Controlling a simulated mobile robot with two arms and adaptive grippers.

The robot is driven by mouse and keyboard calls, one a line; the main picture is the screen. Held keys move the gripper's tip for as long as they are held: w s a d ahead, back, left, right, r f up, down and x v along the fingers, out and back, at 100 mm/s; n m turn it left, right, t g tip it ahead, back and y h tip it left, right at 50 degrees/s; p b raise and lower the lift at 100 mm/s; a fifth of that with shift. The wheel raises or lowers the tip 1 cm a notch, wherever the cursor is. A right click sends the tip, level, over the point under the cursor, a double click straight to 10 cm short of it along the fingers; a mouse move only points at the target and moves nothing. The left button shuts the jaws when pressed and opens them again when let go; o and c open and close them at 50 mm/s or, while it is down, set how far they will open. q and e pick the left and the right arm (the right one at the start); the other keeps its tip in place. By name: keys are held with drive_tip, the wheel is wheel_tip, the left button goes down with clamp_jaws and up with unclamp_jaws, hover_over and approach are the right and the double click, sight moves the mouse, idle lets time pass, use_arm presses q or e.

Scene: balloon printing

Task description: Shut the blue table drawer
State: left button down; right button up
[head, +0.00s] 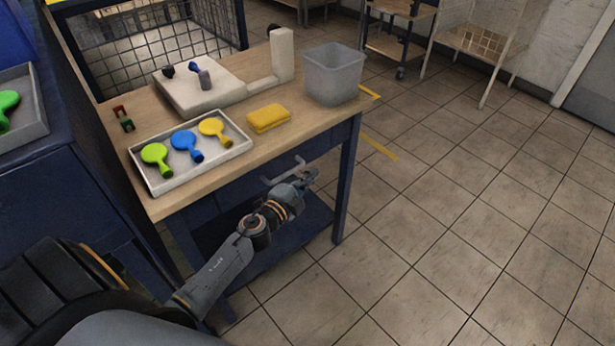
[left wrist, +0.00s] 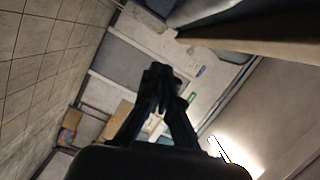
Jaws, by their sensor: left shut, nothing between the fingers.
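The work table (head: 245,165) has a wooden top and blue legs. Its dark blue drawer front (head: 235,190) lies under the near edge, with a pale grey handle (head: 284,172). The drawer looks close under the tabletop, but my arm and the shadow hide part of it, so I cannot tell if a gap remains. My left gripper (head: 306,178) is beside the handle's right end, shut and empty; contact is unclear. In the left wrist view, its fingers (left wrist: 160,82) are together with nothing between them. My right gripper is not in view.
On the table are a tray (head: 240,150) of green, blue and yellow balloons, a yellow block (head: 268,118), a grey bin (head: 333,75) and a white device (head: 205,97). A blue cabinet stands at left. The tiled floor (head: 440,220) at right is clear.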

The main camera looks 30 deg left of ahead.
use_arm(q)
drive_tip(key=s+b, duration=0.1)
drive_tip(key=s, duration=0.9)
drive_tip(key=shift+a+r, duration=0.2)
drive_tip(key=shift+a, duration=0.05)
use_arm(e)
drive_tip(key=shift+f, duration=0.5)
use_arm(q)
drive_tip(key=s+d+f+n+g+y+p, duration=0.1)
drive_tip(key=s+f+n+g, duration=0.4)
drive_tip(key=f, duration=1)
drive_tip(key=s+f+n+g+y+p, duration=0.1)
drive_tip(key=s+f+n+g, duration=0.2)
drive_tip(key=s+f, duration=0.75)
drive_tip(key=s+d+f+n+g+p, duration=0.1)
drive_tip(key=s+d+f+n+g, duration=0.1)
drive_tip(key=s+f, duration=0.7)
drive_tip(key=s+d+f+n+g, duration=0.3)
drive_tip(key=s+f+g, duration=0.3)
drive_tip(key=s, duration=0.9)
wheel_tip(320, 180, down, 4)
drive_tip(key=shift+d+r+h+p, duration=0.15)
drive_tip(key=shift+d+h+p, duration=0.25)
drive_tip(key=shift+d, duration=0.4)
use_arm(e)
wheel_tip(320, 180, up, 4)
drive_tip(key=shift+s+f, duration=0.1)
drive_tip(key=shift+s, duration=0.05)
